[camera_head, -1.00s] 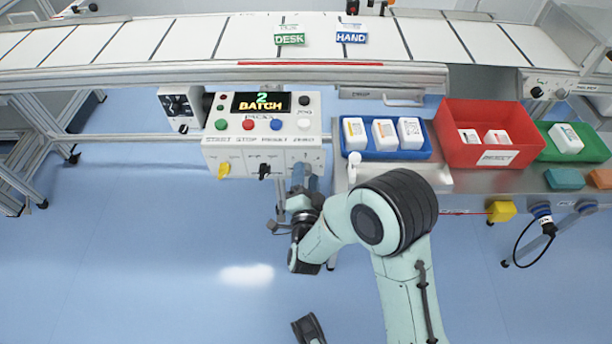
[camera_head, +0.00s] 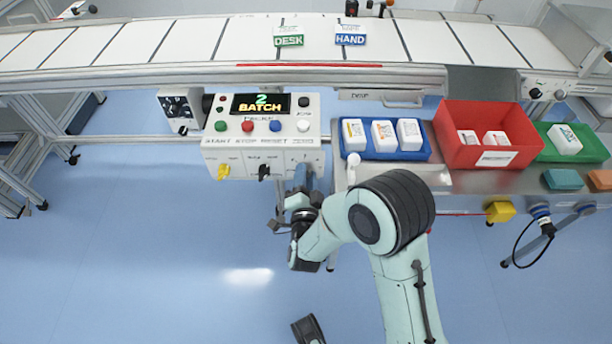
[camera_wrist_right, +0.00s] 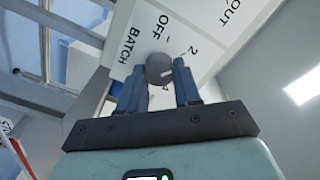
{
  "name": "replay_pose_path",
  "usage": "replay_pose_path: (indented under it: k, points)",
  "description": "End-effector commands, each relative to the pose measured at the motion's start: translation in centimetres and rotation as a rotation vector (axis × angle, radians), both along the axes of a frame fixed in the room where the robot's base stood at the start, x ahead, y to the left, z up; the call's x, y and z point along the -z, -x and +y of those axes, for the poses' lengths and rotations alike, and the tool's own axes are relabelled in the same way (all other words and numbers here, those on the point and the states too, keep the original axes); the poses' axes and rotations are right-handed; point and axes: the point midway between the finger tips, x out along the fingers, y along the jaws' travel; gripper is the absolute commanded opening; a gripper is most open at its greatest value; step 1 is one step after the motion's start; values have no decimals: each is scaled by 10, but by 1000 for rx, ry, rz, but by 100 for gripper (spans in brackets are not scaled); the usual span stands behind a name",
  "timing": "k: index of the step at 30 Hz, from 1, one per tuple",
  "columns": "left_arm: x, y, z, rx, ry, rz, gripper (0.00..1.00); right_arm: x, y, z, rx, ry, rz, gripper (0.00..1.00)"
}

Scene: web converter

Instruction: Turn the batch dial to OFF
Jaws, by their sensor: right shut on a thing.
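The batch dial (camera_wrist_right: 159,69) is a round grey knob on the panel's white front, with BATCH, OFF and number marks around it in the right wrist view. My right gripper (camera_wrist_right: 159,80) has its two blue fingers on either side of the knob and is shut on it. Which mark the knob points at is too small to tell. In the head view my right gripper (camera_head: 302,178) is at the lower right of the control panel (camera_head: 220,150) and hides the dial. The panel's display (camera_head: 261,103) reads "2 BATCH".
A yellow switch (camera_head: 223,171) and a black switch (camera_head: 264,171) sit left of my right gripper on the panel front. A steel table with a blue tray (camera_head: 347,152) and a red bin (camera_head: 459,150) stands to the right. The floor below is clear.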

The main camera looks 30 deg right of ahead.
Motion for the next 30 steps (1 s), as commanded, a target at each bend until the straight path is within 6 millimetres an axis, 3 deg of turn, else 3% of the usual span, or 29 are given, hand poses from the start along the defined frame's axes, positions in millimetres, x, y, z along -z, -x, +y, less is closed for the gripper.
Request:
replay_pose_path:
  k: [30]
  points:
    - [-39, 53, -27, 58, 69, 140, 0, -1, 0, 2, -1, 640, 395, 2]
